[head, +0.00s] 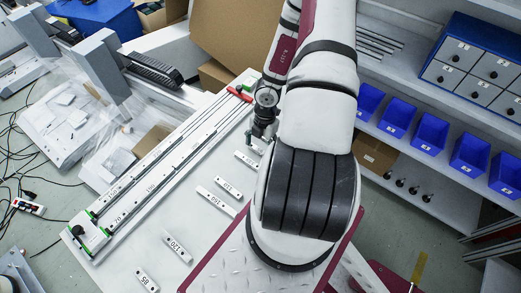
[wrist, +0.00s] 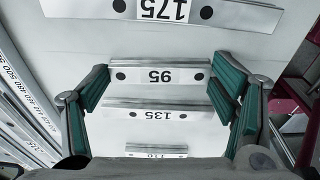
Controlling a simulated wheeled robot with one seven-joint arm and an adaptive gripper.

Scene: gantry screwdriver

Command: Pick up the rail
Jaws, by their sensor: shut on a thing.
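A short pale rail marked 95 (wrist: 185,76), with a dark hole near each end, lies crosswise between the green-padded fingers of my gripper (wrist: 160,85) in the wrist view. The fingers are shut on its two ends. Whether the rail is clear of the table cannot be told. In the head view my gripper (head: 254,141) is low over the white table (head: 128,262), left of my arm, and the held rail is hard to make out there.
In the wrist view, rail 175 (wrist: 225,13) lies above, and rails 135 (wrist: 193,106) and 110 (wrist: 140,148) below. In the head view, rails 120 (head: 176,246) and 85 (head: 146,280) lie nearer. A long measuring track (head: 165,160) runs along the left; blue bins (head: 432,133) stand right.

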